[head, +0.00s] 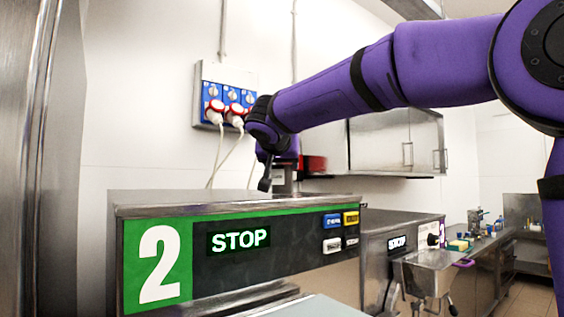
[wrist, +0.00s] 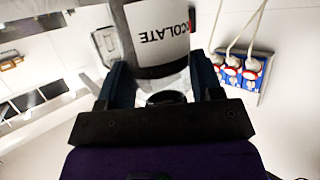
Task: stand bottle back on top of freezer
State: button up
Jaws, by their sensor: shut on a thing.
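The bottle (wrist: 160,35) fills the space between the fingers in the wrist view. The bottle shows there only as a small greyish part (head: 284,181) behind the fingers. I cannot tell whether its base touches the freezer top (head: 160,208).
A blue socket box (head: 222,98) with red and white plugs and hanging cables is on the wall behind. A second freezer (head: 395,245) stands to the right, with a counter beyond. A steel cabinet (head: 395,140) hangs on the back wall. The freezer top's left part looks clear.

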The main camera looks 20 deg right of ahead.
jog(key=o, duration=0.9)
jog(key=shift+o, duration=0.2)
jog(key=v, duration=1.2)
jog(key=shift+s, duration=0.1)
